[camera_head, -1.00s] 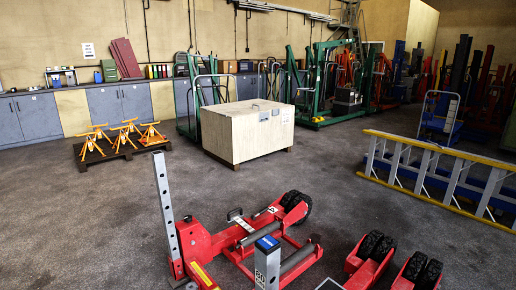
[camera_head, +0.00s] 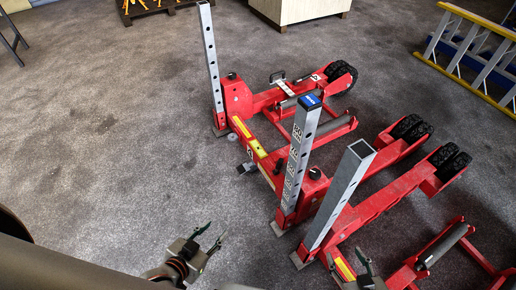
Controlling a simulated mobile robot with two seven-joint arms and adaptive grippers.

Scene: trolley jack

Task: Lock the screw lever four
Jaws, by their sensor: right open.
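A red trolley jack (camera_head: 237,100) with grey perforated posts stands on the floor. One upright post (camera_head: 210,58) is at the back left. A second post (camera_head: 300,150) with a blue top is in the middle, and a third, open-topped post (camera_head: 341,195) is in front of it. Small levers show low on the red frames, but I cannot tell which is screw lever four. My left gripper (camera_head: 212,234) is open and empty over bare floor, left of the front posts. My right gripper (camera_head: 364,262) is open, close to the front red frame; its lower part is cut off.
Black wheels (camera_head: 411,128) and grey rollers sit on the red frames to the right. A yellow and grey ladder (camera_head: 470,50) lies at the upper right. A pale wooden crate (camera_head: 300,10) stands at the back. The floor (camera_head: 110,130) on the left is clear.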

